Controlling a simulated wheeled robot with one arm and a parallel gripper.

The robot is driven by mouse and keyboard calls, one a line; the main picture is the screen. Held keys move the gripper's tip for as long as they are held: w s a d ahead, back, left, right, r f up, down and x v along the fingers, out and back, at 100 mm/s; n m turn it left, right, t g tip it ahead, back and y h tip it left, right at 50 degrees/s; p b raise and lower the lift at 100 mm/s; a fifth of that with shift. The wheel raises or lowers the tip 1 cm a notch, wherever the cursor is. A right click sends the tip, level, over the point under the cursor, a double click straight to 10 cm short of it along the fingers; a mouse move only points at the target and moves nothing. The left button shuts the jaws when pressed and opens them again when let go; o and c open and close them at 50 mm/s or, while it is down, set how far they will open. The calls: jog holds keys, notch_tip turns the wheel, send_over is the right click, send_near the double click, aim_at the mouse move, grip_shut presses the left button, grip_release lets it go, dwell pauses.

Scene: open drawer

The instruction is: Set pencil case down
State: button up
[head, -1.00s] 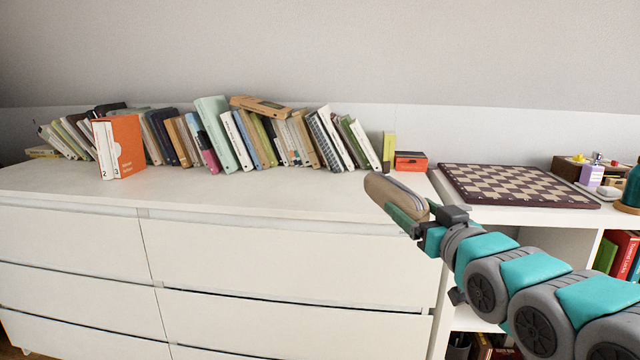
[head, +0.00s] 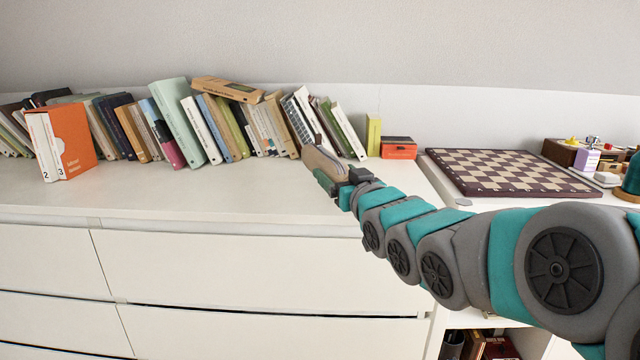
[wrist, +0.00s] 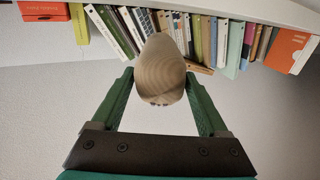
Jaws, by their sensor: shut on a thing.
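The pencil case (head: 324,162) is a tan, elongated case with a dark zip line. My gripper (head: 334,180) is shut on it, near the row of books above the white dresser top. In the wrist view the pencil case (wrist: 160,72) looks wood-grained and rounded, held between the two green fingers. The dresser top (head: 200,195) is white and runs under the gripper. I cannot tell whether the case touches the top. Part of the case is hidden by a finger.
Leaning books (head: 205,130) line the back of the dresser, close behind the case. An orange box (head: 398,148) and a chessboard (head: 510,172) lie to the right. An orange-and-white book set (head: 62,144) stands at left. The dresser's front middle is clear.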

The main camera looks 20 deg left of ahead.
jog(key=w+a, duration=0.2)
jog(key=a, duration=0.1)
jog(key=w+a, duration=0.1)
jog(key=shift+a+f, duration=0.25)
jog(key=shift+f, duration=1.75)
jog(key=shift+f, duration=0.15)
jog(key=o, duration=1.5)
jog(key=shift+c, duration=0.2)
jog(key=shift+r, duration=0.25)
jog(key=v, duration=1.2)
